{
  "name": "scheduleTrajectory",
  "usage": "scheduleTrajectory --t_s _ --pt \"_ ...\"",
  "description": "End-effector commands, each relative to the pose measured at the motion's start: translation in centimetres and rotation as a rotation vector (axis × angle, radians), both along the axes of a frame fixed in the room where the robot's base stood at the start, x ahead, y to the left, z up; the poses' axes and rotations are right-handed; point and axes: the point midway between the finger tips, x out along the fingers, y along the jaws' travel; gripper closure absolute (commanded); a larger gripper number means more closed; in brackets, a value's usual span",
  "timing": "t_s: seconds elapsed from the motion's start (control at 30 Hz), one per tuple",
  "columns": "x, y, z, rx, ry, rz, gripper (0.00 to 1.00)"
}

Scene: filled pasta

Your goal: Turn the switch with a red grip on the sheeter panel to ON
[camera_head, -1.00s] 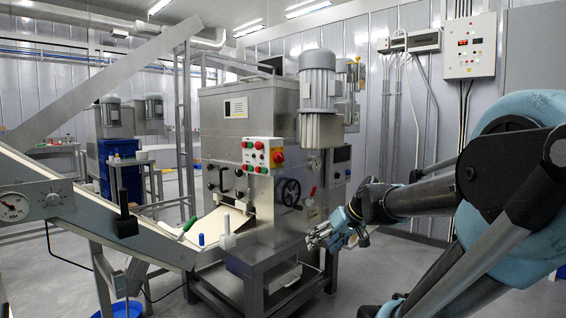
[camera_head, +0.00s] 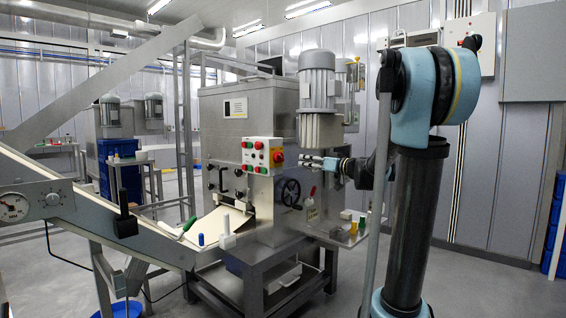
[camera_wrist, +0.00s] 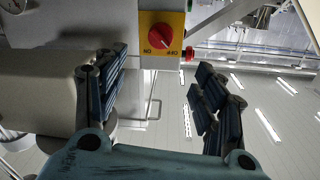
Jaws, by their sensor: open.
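The red-grip switch (camera_head: 278,156) sits on a yellow plate at the right edge of the white sheeter panel (camera_head: 256,155). In the wrist view, the red grip (camera_wrist: 160,36) is at the top centre, with upside-down ON and OFF labels below it on the plate. Which label the grip points at is too small to tell surely. My gripper (camera_head: 312,162) is just right of the switch in the head view. In the wrist view, my gripper (camera_wrist: 163,68) is open and empty, its fingers spread either side of the switch's line and apart from it.
The sheeter's grey motor (camera_head: 317,82) hangs close above my gripper. A black handwheel (camera_head: 290,192) and a small shelf (camera_head: 335,235) with small items are below. In the wrist view, a red button (camera_wrist: 189,53) shows beside the switch plate.

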Motion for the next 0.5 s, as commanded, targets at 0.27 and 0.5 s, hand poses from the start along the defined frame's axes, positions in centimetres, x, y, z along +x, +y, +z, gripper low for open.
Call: scheduleTrajectory --t_s 0.27,0.5 --pt "2.7 3.3 0.0 0.000 0.002 0.004 0.36" --pt "5.4 6.5 0.0 -0.001 0.002 0.005 0.36"
